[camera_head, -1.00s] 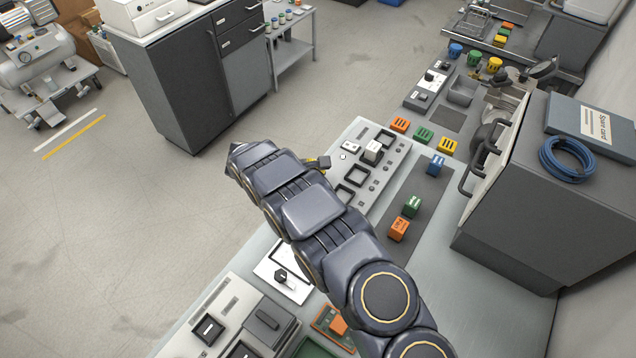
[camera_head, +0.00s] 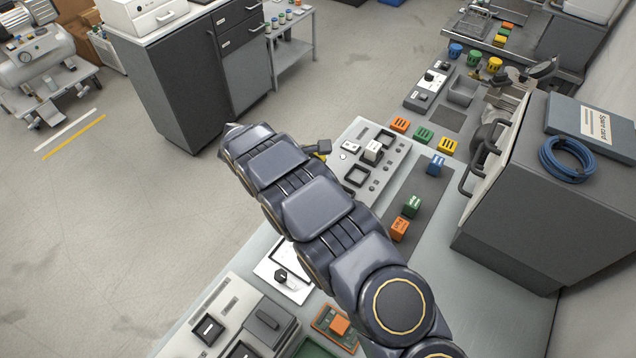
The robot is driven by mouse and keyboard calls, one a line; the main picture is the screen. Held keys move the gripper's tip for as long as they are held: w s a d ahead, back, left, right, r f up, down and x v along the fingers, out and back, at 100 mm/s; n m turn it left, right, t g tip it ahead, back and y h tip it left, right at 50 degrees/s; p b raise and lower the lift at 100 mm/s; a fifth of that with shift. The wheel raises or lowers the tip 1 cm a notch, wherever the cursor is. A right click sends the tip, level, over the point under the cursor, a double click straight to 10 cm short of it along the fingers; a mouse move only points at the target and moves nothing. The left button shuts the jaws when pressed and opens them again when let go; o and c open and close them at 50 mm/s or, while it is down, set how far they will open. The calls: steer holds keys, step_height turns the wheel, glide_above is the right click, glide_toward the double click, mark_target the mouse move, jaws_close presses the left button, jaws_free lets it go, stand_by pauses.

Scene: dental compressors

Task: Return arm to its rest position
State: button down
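My arm (camera_head: 318,208) reaches from the lower right up and left over the workbench, with its far end beyond the bench's left edge above the floor. A small dark and yellow part (camera_head: 318,149) shows just past the arm's far end, beside the grey panel; it may be part of my gripper. The fingertips are hidden behind the arm, so I cannot see whether they are open or shut, or hold anything.
A grey panel (camera_head: 383,180) with square sockets lies beside the arm. Green (camera_head: 411,206), orange (camera_head: 399,229) and blue (camera_head: 436,164) blocks stand on a dark strip. A big grey cabinet (camera_head: 540,190) stands at right. Open floor (camera_head: 120,230) lies left.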

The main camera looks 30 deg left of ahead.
steer(key=shift+r, duration=1)
